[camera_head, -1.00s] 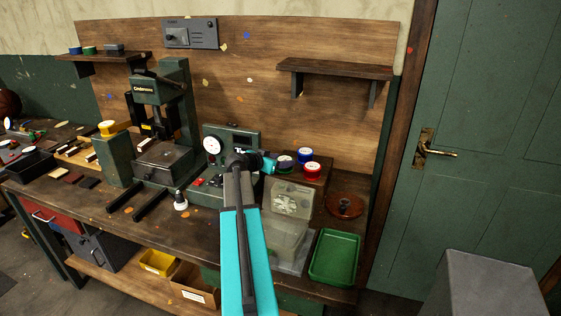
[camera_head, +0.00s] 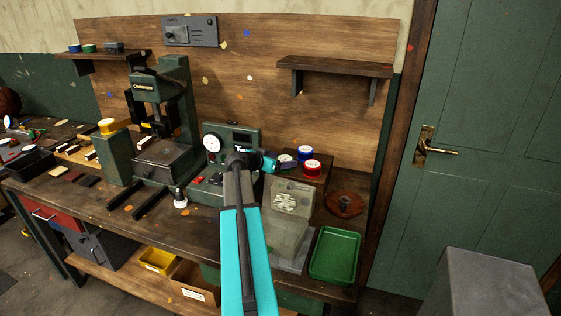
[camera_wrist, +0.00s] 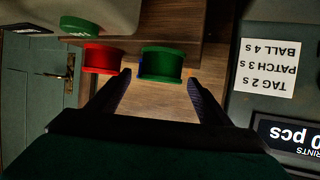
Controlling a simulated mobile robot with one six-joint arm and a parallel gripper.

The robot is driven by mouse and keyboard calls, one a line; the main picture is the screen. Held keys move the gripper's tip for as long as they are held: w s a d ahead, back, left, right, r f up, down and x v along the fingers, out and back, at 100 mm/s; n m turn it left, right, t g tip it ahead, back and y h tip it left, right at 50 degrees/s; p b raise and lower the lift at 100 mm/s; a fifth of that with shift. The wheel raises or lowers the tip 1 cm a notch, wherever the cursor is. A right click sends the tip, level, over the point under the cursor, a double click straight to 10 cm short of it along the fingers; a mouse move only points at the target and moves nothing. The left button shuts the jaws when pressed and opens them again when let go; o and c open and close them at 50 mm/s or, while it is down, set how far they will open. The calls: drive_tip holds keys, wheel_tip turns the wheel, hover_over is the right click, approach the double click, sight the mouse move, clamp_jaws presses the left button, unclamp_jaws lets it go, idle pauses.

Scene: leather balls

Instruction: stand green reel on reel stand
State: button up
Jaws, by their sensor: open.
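The green reel (camera_wrist: 161,64) is upright on a wooden block and appears upside down in the wrist view. In the head view its pale top (camera_head: 286,158) shows just beyond my gripper (camera_head: 274,163), which partly covers it. My gripper (camera_wrist: 158,80) is open, with one finger toward each side of the green reel; I cannot tell whether either touches. The reel stand (camera_head: 344,204), a reddish-brown round base with a short dark post, is empty on the bench to the right of the block.
A red reel (camera_head: 312,167) stands close beside the green one; it also shows in the wrist view (camera_wrist: 102,58). A blue reel (camera_head: 305,153) stands behind. Clear boxes (camera_head: 291,198) and a green tray (camera_head: 334,256) are in front. A gauge box (camera_head: 229,150) is left.

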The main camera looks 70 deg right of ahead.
drive_tip(key=shift+r+p, duration=0.15)
drive_tip(key=shift+p, duration=0.15)
drive_tip(key=shift+w+a, duration=0.1)
drive_tip(key=shift+a, duration=0.2)
drive_tip(key=b+v, duration=0.3)
drive_tip(key=v, duration=0.8)
drive_tip(key=shift+r, duration=0.2)
drive_tip(key=shift+a, duration=0.15)
